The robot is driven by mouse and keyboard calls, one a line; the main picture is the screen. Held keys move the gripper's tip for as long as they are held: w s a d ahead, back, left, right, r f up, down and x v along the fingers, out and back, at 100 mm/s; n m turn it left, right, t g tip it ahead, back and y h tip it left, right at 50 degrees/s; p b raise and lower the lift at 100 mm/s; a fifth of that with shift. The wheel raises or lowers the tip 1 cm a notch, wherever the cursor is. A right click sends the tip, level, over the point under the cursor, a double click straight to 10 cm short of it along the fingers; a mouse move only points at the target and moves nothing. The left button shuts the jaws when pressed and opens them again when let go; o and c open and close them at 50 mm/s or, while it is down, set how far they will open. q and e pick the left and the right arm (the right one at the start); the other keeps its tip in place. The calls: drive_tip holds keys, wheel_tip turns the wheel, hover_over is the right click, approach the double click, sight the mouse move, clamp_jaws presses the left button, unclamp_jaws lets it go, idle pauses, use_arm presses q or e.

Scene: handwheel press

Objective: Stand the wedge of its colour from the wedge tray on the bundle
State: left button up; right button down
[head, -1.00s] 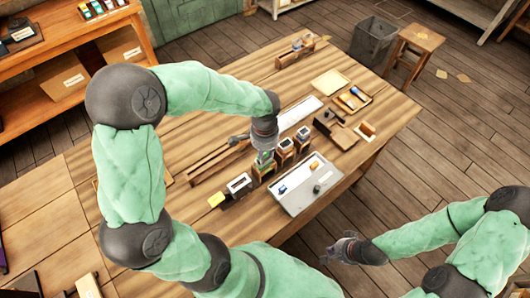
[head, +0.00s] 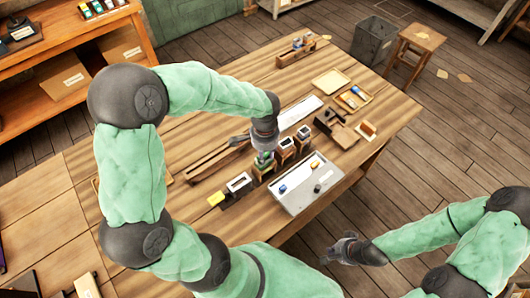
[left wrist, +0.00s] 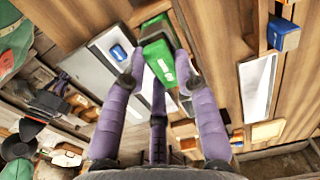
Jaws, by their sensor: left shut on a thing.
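My left gripper (head: 264,150) is over the row of small dark stands on the table. In the left wrist view its fingers (left wrist: 160,75) are shut on a green wedge (left wrist: 157,48). Below it in the head view is a dark stand (head: 262,172); the gripper hides much of it, and I cannot tell the bundle apart or whether the wedge touches it. The grey wedge tray (head: 293,204) holds a blue wedge (head: 282,189), an orange one (head: 314,164) and a dark one (head: 317,188). My right gripper (head: 338,250) hangs off the table's front side, its jaws unclear.
Two similar stands (head: 286,143) (head: 303,134) stand close to the right of the left gripper. A dark holder (head: 239,184) and a yellow block (head: 216,199) are to its left. A white strip (head: 300,112) and small wooden trays (head: 353,97) lie farther back.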

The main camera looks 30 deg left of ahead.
use_arm(q)
drive_tip(key=shift+f, duration=0.1)
idle(0.3)
drive_tip(key=o, duration=0.9)
drive_tip(key=shift+o, duration=0.2)
wheel_tip(320, 180, up, 12)
